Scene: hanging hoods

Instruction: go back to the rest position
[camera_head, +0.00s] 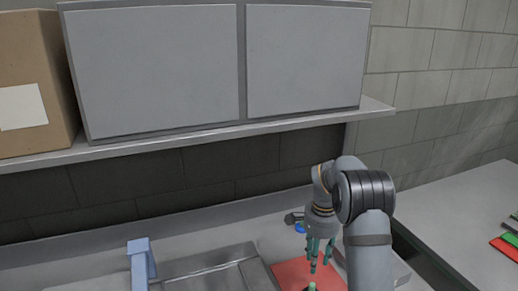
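My gripper (318,262) hangs at the lower right of the head view, with its teal fingers pointing down. The fingers are spread apart and I see nothing held between them. They are above a red mat or board (291,273) on the counter. A small dark green thing (311,287) shows just below the fingers at the bottom edge; most of it is out of frame. My grey arm covers part of the counter to the right of the gripper.
A shelf (220,136) with a grey cabinet (155,70) and a cardboard box (35,80) overhangs the counter. A blue block-like thing (140,262) stands left of a grey tray or basin (208,268). Red and green items (507,246) lie on the right counter (450,215).

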